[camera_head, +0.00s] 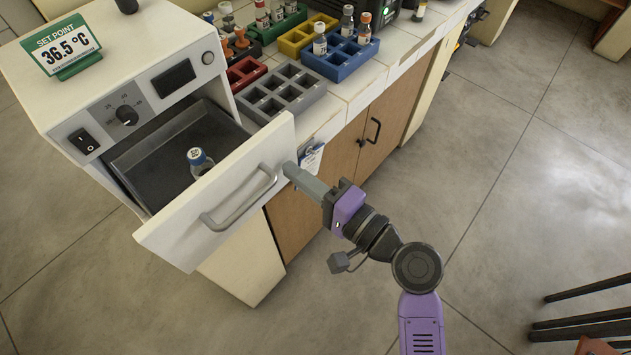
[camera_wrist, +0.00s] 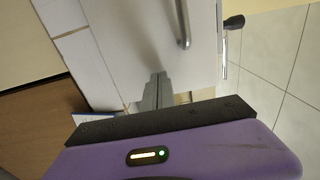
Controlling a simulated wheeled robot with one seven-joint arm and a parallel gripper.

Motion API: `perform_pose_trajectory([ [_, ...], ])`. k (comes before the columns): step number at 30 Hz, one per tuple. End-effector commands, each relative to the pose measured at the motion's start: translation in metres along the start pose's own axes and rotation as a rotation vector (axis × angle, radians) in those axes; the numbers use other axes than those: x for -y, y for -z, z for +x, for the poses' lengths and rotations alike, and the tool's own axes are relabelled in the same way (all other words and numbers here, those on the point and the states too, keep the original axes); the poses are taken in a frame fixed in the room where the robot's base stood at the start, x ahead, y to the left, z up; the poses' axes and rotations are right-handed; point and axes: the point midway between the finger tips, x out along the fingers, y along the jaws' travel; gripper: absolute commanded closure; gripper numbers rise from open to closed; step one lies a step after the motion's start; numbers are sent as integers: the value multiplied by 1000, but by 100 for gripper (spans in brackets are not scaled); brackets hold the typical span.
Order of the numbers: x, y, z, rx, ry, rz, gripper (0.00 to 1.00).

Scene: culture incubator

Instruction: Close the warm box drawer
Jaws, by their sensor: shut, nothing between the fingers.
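The warm box (camera_head: 60,90) is a white unit at the left, with a sign reading 36.5 °C on top. In the wrist view the closed fingers (camera_wrist: 156,85) point at the white front panel (camera_wrist: 135,40). I cannot tell whether they touch it.
On the counter are a grey rack (camera_head: 280,92), a red rack (camera_head: 245,72), a yellow rack (camera_head: 305,35) and a blue rack (camera_head: 340,58) with bottles. Brown cabinet doors (camera_head: 345,150) are below. Open floor (camera_head: 520,150) lies to the right.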

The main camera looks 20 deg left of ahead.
Motion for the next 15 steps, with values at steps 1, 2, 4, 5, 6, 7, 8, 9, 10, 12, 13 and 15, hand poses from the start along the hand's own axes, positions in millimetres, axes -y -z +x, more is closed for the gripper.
perform_pose_trajectory([
  [1, 1, -1, 4, 2, 0, 0, 100],
  [2, 0, -1, 5, 2, 0, 0, 100],
  [4, 0, -1, 7, 1, -1, 0, 100],
  [5, 0, 0, 7, 1, -1, 0, 100],
  [6, -1, 0, 7, 1, -1, 0, 100],
  [7, -1, 0, 7, 0, -1, 0, 100],
  [8, -1, 0, 7, 0, -1, 0, 100],
  [9, -1, 0, 7, 0, -1, 0, 100],
  [10, -1, 0, 7, 0, -1, 0, 100],
  [12, -1, 0, 7, 0, -1, 0, 100],
  [13, -1, 0, 7, 0, -1, 0, 100],
  [15, -1, 0, 7, 0, -1, 0, 100],
])
